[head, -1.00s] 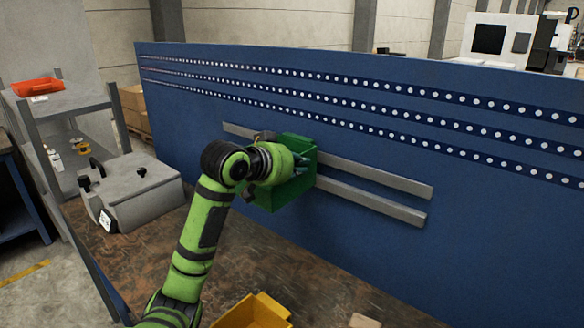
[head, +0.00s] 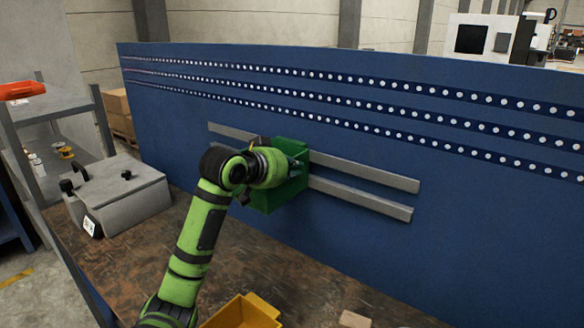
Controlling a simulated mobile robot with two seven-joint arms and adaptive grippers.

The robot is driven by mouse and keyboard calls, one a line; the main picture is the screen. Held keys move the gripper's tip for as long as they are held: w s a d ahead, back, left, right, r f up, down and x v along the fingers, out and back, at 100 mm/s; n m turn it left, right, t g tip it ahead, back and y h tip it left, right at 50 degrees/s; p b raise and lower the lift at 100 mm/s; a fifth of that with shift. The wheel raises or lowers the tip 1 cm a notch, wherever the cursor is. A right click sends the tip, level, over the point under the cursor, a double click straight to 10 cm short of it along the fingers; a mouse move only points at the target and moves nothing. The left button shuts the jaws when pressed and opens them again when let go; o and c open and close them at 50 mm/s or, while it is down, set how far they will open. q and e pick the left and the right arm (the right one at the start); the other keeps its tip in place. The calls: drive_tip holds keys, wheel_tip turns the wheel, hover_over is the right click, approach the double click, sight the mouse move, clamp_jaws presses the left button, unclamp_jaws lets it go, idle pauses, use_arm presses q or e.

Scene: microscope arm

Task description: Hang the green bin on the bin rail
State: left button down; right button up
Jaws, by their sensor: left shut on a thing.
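The green bin (head: 291,147) is in front of the blue panel, overlapping the left part of the bin rail (head: 362,173), two grey horizontal strips. My left gripper (head: 296,170) is shut on the green bin from its near side. My wrist hides much of the bin and the gripper's fingers. The bin looks roughly upright and close to the strips. I cannot tell whether its back touches or hooks onto them. My right gripper is not in view.
A yellow bin (head: 243,313) and a tan block (head: 355,320) are at the near edge of the brown bench (head: 290,268). A grey case (head: 118,193) stands at the left. The panel's right part is clear.

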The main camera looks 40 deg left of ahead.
use_arm(q)
drive_tip(key=c, duration=1.2)
unclamp_jaws()
drive_tip(key=shift+c, duration=0.2)
drive_tip(key=v, duration=1.2)
drive_tip(key=shift+r, duration=0.15)
